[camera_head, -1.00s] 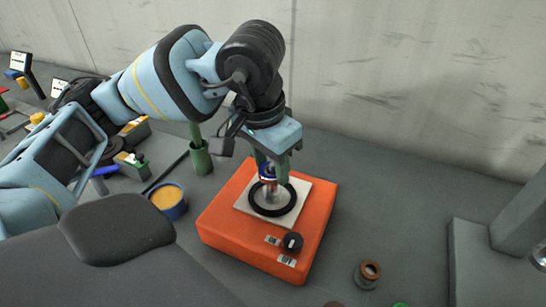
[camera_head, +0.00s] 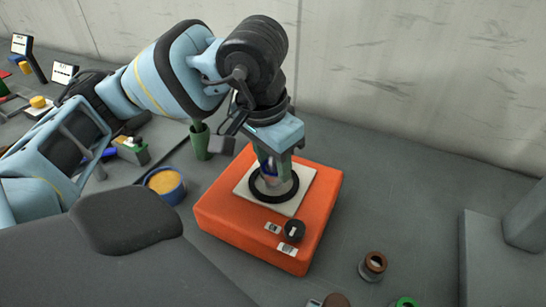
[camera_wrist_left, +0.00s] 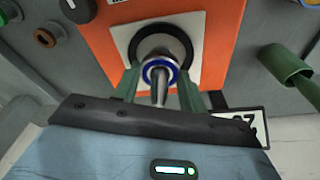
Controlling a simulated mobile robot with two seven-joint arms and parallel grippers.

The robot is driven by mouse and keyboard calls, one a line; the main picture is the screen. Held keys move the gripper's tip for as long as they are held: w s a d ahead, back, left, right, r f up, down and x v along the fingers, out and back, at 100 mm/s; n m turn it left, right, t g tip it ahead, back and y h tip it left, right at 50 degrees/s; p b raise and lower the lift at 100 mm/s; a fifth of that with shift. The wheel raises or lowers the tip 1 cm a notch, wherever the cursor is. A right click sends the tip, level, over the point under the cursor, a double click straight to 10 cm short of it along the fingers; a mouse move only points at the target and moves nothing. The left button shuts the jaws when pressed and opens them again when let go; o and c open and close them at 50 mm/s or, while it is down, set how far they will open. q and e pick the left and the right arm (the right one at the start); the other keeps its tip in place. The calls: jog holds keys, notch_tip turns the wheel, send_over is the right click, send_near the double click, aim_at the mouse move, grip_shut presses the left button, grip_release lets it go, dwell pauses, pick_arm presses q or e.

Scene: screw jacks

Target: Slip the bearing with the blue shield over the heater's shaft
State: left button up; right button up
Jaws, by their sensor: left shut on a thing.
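The orange heater (camera_head: 255,232) stands on the grey surface, with a pale plate (camera_head: 243,190) and a black ring (camera_head: 270,196) on top. The heater's metal shaft (camera_wrist_left: 159,93) rises from inside the ring. My left gripper (camera_head: 271,170) points down over the heater, with its green fingers shut on the bearing with the blue shield (camera_wrist_left: 147,73). In the left wrist view the bearing appears to be around the shaft, whose end sticks out towards the camera. In the head view the fingers partly hide the bearing. My right gripper is out of view.
A dark knob (camera_head: 294,231) is on the heater's front top. A green cup (camera_head: 200,143) and a blue bowl with tan contents (camera_head: 164,183) stand to the left. Ring-shaped parts (camera_head: 373,265) lie at the front right. A grey block (camera_head: 490,265) stands at the right edge.

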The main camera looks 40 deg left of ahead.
aim_at(268, 171)
pick_arm(q)
jog(key=o, duration=1.1)
jog(key=r, duration=0.5)
jog(key=s+r, duration=0.1)
jog(key=r, duration=0.1)
jog(key=shift+r, duration=0.35)
jog(key=shift+a, duration=0.1)
